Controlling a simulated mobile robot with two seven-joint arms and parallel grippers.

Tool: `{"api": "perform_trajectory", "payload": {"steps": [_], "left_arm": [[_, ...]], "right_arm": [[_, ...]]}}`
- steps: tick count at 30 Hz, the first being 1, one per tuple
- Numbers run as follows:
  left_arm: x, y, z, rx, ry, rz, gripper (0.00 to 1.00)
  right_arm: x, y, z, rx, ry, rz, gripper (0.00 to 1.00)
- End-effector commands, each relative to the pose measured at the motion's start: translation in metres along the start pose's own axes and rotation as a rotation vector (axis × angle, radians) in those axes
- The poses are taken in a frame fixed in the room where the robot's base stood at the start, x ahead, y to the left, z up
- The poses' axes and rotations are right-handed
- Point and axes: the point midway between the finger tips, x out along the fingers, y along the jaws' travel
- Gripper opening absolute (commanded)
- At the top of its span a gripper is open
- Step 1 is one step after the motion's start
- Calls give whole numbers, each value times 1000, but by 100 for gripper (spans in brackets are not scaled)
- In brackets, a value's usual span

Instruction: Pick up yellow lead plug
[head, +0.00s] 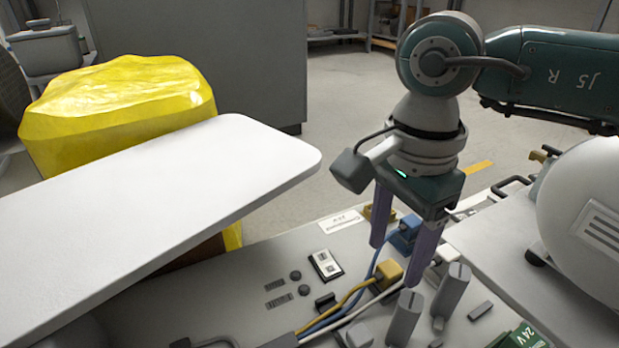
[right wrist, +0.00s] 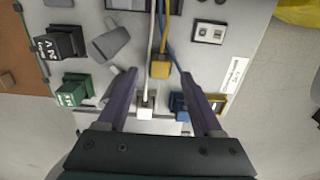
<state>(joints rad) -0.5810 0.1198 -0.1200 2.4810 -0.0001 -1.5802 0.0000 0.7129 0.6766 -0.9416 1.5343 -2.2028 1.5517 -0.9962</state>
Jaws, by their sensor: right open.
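The yellow lead plug (head: 387,273) sits on the grey panel at the end of a yellow lead. In the right wrist view the yellow plug (right wrist: 160,68) lies between the lines of the two fingertips, a little beyond them. My right gripper (head: 397,260) is open and points down, with its purple fingers above the panel around the plug area. Whether the fingers touch anything cannot be told. It also shows in the right wrist view (right wrist: 159,76). My left gripper is not in view.
A blue plug (head: 403,234) and a white plug (head: 443,255) stand close to the fingers. A yellow-framed socket (right wrist: 218,103) is near the panel's edge. Grey levers (head: 452,290) rise at right. A white board (head: 160,200) overhangs the left, beside a yellow-wrapped bulk (head: 120,100).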

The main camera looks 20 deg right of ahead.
Motion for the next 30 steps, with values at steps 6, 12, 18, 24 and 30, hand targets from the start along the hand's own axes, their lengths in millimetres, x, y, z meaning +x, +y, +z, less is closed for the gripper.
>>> {"api": "perform_trajectory", "payload": {"steps": [6, 12, 18, 24, 30], "left_arm": [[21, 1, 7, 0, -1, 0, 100], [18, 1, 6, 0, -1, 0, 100], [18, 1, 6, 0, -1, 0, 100], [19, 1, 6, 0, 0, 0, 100], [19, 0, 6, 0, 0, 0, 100]], "right_arm": [[28, -1, 0, 0, -1, 0, 68], [25, -1, 0, -1, -1, 0, 64], [25, -1, 0, -1, -1, 0, 42], [25, -1, 0, -1, -1, 0, 19], [25, -1, 0, 0, -1, 0, 0]]}}
